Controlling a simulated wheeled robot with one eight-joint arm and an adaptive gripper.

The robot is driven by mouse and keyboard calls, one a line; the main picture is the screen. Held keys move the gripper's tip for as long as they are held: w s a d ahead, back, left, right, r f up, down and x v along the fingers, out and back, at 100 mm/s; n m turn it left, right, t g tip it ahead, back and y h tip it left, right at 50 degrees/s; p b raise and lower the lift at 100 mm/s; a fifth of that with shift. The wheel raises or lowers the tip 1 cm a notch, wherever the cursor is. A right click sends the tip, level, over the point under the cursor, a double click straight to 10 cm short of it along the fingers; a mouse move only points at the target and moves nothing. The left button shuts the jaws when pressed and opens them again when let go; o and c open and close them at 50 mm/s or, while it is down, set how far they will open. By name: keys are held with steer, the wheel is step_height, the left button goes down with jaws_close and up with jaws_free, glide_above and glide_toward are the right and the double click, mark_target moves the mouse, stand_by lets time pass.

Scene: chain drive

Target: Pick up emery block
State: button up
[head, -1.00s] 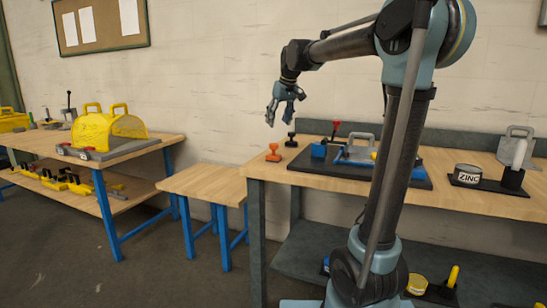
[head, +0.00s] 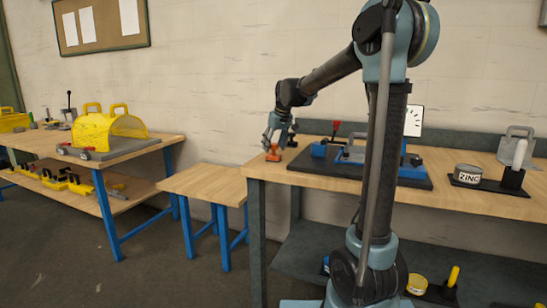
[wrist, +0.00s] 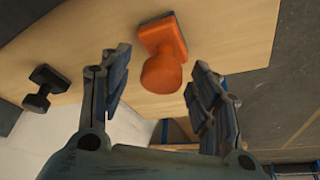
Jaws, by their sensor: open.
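An orange block with a round knob (head: 273,155) stands at the near left corner of the wooden workbench; I take it as the emery block, though no label shows. My gripper (head: 270,146) is open and just above it, pointing down. In the wrist view the orange block (wrist: 164,50) lies between and ahead of the two spread fingers (wrist: 158,68), nearer the right one. I see no contact. A similar black knobbed block (wrist: 45,88) lies to the left in the wrist view; in the head view my gripper partly hides it.
A dark tray with blue parts (head: 345,160) lies on the bench to the right of the blocks. A zinc tin (head: 468,173) is farther right. A low wooden stool (head: 203,183) stands left of the bench. The bench edge is close to the orange block.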

steer(key=shift+w+a+f, duration=0.1)
steer(key=shift+w+f, duration=0.05)
steer(key=shift+f, duration=0.25)
steer(key=c, duration=1.3)
steer(key=shift+r, duration=0.15)
step_height(320, 180, up, 10)
steer(key=shift+f, duration=0.1)
steer(key=o, duration=0.5)
steer(key=shift+c, duration=1.1)
